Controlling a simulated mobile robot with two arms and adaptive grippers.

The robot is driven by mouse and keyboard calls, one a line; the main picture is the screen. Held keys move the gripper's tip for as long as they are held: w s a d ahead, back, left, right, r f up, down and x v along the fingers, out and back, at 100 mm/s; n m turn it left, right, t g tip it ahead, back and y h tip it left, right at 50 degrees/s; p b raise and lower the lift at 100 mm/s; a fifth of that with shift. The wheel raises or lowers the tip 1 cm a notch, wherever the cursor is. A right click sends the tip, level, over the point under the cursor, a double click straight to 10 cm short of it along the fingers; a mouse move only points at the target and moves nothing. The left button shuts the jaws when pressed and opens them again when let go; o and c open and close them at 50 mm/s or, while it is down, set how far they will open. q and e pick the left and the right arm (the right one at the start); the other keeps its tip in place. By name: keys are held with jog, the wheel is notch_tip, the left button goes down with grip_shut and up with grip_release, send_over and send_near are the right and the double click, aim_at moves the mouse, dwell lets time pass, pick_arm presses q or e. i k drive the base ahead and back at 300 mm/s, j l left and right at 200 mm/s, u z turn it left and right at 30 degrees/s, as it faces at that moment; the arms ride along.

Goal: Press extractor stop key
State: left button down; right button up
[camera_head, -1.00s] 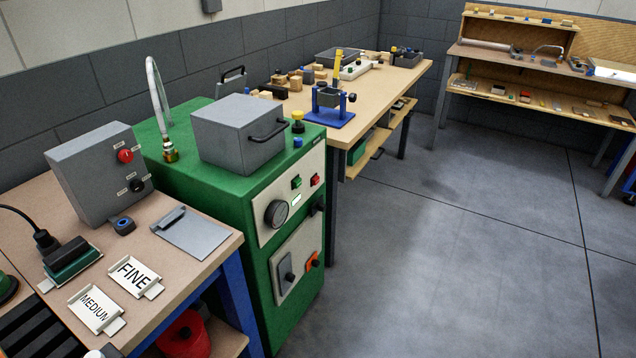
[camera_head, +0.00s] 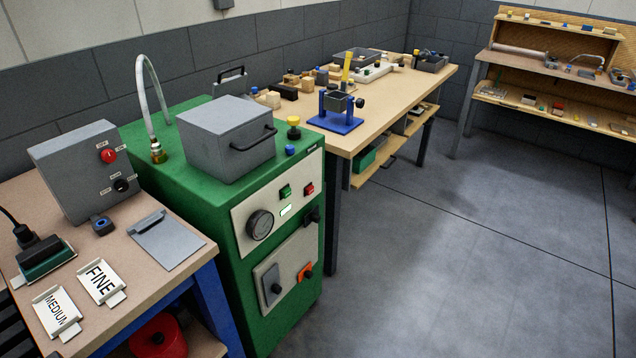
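A grey control box (camera_head: 79,171) stands on the wooden table at the left, with a red round button (camera_head: 108,156) and a black knob (camera_head: 121,185) on its face. Their small labels are too small to read. The green machine (camera_head: 158,180) stands to its right. I cannot tell which of these red controls is the extractor stop key. Neither of my grippers is in view.
FINE (camera_head: 101,282) and MEDIUM (camera_head: 57,312) holders and a grey plate (camera_head: 166,243) lie on the left table. A grey lidded box (camera_head: 223,143) sits on the machine. A workbench (camera_head: 410,91) stands behind. The floor (camera_head: 450,250) at right is clear.

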aim_at(309, 189)
jog(key=i+l+u, duration=0.15)
jog(key=l, duration=0.5)
jog(key=i+l+u, duration=0.2)
jog(key=l, duration=0.45)
jog(key=i+l+u, duration=0.15)
jog(key=l, duration=0.5)
jog(key=l+u, duration=0.2)
jog(key=l, duration=0.45)
